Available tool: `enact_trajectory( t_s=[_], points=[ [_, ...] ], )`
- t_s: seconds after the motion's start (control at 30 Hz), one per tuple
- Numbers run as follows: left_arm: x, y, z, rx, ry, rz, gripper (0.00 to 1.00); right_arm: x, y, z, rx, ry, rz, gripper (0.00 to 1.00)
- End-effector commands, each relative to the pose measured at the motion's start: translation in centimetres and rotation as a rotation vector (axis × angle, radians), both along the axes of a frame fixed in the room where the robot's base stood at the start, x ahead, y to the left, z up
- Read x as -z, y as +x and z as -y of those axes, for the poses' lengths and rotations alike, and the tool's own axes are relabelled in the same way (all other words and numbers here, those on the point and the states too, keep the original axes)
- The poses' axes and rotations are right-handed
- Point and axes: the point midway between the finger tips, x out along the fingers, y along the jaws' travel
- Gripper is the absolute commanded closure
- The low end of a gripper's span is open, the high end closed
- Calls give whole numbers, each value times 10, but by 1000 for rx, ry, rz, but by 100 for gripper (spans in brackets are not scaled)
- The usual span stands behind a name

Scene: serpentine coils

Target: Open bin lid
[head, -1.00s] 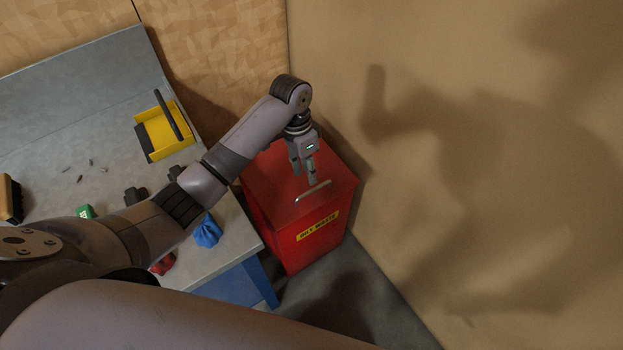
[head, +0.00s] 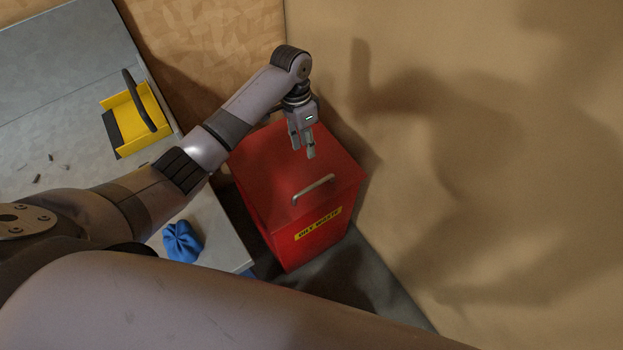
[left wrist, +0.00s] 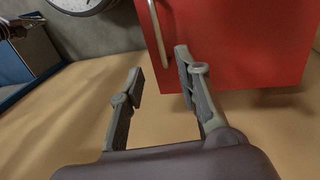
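The red bin (head: 290,245) stands on the floor in the corner, with a yellow label on its front. Its flat red lid (head: 262,160) looks closed. A metal bar handle (head: 313,189) sits on the lid near the front edge. My left gripper (head: 309,151) is above the lid, behind the handle and apart from it. In the left wrist view its two fingers (left wrist: 160,75) are spread with nothing between them. The handle (left wrist: 160,36) shows there beyond the fingertips, on the red lid (left wrist: 235,40). My right gripper is not in view.
A grey workbench (head: 70,105) is left of the bin, with a yellow tray (head: 152,115) and a blue cloth (head: 182,241) on it. Tan walls (head: 480,150) stand close behind and right of the bin. Bare floor (head: 350,290) lies in front.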

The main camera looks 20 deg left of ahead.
Motion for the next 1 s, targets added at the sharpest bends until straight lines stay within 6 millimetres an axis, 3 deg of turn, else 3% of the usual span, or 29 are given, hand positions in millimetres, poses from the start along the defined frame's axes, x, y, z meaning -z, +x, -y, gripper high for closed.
enact_trajectory(
  t_s=[0.6,0.8,1.0],
  points=[
    [126,-17,20,0,0,-2,69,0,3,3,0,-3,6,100],
    [145,-18,23,-1,0,0,69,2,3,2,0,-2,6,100],
    [149,-19,24,1,0,0,69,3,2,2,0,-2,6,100]
  ],
)
